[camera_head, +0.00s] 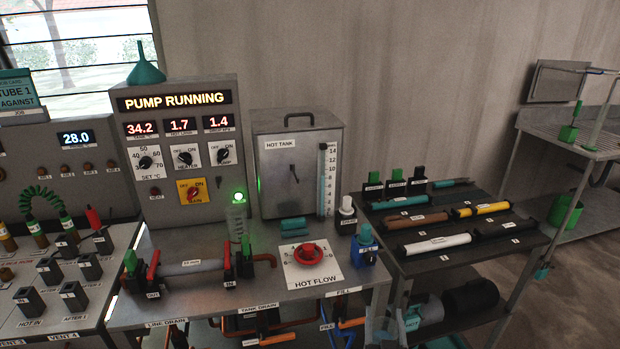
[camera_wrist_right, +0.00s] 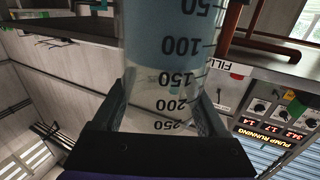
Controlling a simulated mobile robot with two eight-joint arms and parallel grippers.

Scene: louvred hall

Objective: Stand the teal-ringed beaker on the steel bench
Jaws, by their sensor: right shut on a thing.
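A clear beaker (camera_wrist_right: 165,110) with a printed scale fills the middle of the right wrist view, which hangs upside down. Its lower part, up to a little above the 100 mark, is blue; I cannot make out a teal ring. My right gripper (camera_wrist_right: 165,125) is shut on it, one finger on each side. My left gripper is not in view.
On the bench stand another clear graduated vessel (camera_head: 237,222), a hot tank (camera_head: 298,165), a red flow knob (camera_head: 310,252), a blue fitting (camera_head: 365,248) and a grey pipe (camera_head: 195,266). A dark rack (camera_head: 450,262) with several tubes is at right. Bare bench top shows left of the knob.

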